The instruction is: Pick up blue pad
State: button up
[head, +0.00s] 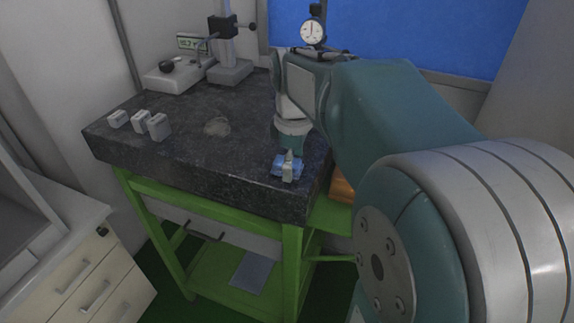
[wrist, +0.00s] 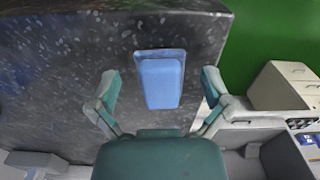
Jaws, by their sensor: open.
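The blue pad (wrist: 160,80) lies on the dark speckled stone slab (wrist: 60,60), close to its edge. In the wrist view my gripper (wrist: 160,76) is open, with one finger on each side of the pad and a gap to both. In the head view my gripper (head: 289,160) points down over the blue pad (head: 280,169) near the slab's front right corner. There a finger hides part of the pad. The exact height of the fingertips above the slab is hard to tell.
Three small grey blocks (head: 141,121) stand at the slab's left. A measuring stand (head: 229,66) and a white device (head: 172,76) are at the back left. A dial gauge (head: 313,31) is behind my arm. White drawers (head: 85,275) stand at lower left.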

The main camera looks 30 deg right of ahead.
jog(key=c, duration=1)
jog(key=shift+c, duration=0.9)
jog(key=shift+s, duration=0.1)
jog(key=shift+c, duration=0.2)
jog(key=shift+f, duration=0.1)
